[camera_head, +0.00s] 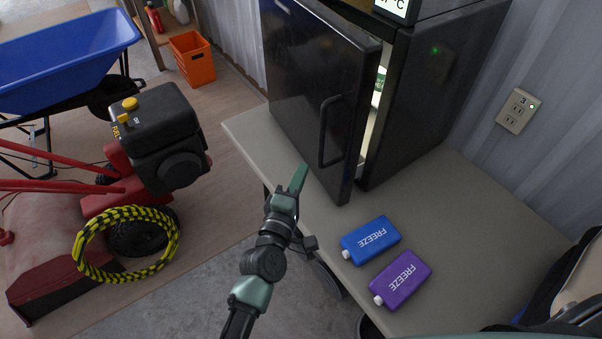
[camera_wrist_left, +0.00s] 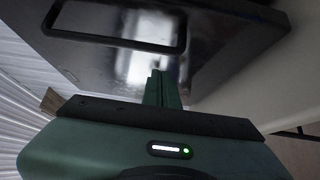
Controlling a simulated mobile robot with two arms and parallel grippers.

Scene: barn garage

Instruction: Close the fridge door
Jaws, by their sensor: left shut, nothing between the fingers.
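The black fridge (camera_head: 425,95) stands on the table, with its glossy black door (camera_head: 318,95) partly open. A narrow lit gap shows along the door's right edge, with a little of the inside visible. The door carries a black bar handle (camera_head: 324,132). My left gripper (camera_head: 298,178) is shut and empty, just in front of the door's lower part, left of the handle. In the left wrist view the shut fingers (camera_wrist_left: 161,88) point at the door face (camera_wrist_left: 215,55), below the handle (camera_wrist_left: 115,40); I cannot tell whether they touch. My right gripper is not in view.
A blue freeze pack (camera_head: 370,240) and a purple freeze pack (camera_head: 402,280) lie on the beige table (camera_head: 480,200), in front of the fridge. A red machine (camera_head: 130,195) with a yellow-black cable coil and a blue wheelbarrow (camera_head: 60,60) stand at the left.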

